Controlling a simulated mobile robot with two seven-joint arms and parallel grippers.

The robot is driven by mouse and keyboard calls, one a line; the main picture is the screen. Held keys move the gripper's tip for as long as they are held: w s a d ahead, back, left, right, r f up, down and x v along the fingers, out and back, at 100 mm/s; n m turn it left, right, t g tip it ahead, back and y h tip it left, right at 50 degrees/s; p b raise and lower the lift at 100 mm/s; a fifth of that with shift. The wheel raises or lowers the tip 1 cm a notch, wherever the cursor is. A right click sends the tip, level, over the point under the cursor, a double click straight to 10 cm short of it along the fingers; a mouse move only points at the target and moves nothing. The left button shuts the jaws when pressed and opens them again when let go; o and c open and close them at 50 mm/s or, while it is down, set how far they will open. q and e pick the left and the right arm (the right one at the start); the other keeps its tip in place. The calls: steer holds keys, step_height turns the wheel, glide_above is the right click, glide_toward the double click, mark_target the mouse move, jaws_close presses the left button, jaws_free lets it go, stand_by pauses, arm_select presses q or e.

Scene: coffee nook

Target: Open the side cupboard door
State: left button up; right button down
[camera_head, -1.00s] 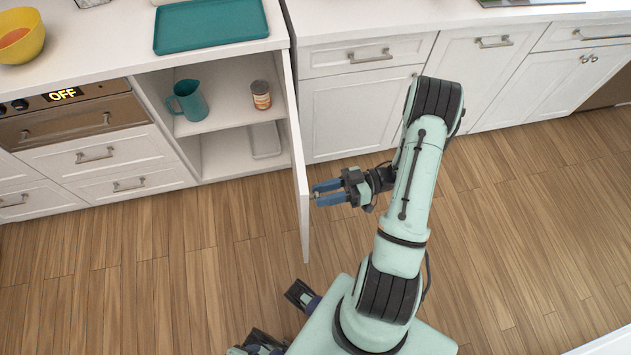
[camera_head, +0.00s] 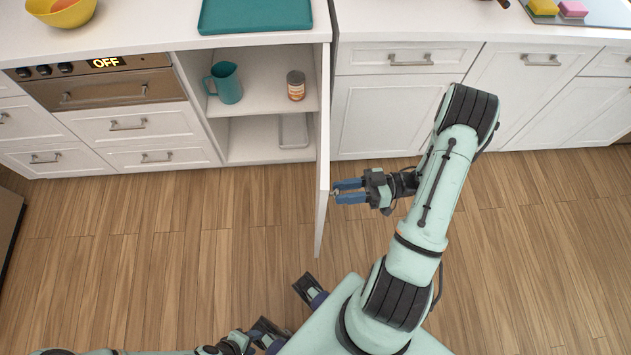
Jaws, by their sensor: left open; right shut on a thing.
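The side cupboard door (camera_head: 322,205) is white and seen nearly edge-on. It stands swung out from the cupboard's right side, roughly square to the front, leaving the cupboard (camera_head: 253,130) open. My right gripper (camera_head: 336,192) is at the door's right, outer face, with its blue fingers shut on the door handle, which is mostly hidden at the fingertips. My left gripper (camera_head: 284,311) is low in the view, in front of the cupboard and apart from the door. It is open and empty, partly hidden by my own body.
Inside the cupboard, a teal jug (camera_head: 225,83) and a can (camera_head: 296,86) stand on the shelf. A teal tray (camera_head: 255,14) and a yellow bowl (camera_head: 62,12) are on the counter. An oven (camera_head: 110,88) and drawers are left. The wooden floor (camera_head: 190,250) is clear.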

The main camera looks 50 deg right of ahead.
steer(key=shift+w+d+r, duration=0.1)
steer(key=shift+w+d, duration=0.1)
steer(key=shift+d, duration=0.05)
steer(key=c, duration=0.8)
jaws_free()
steer(key=shift+d, duration=0.15)
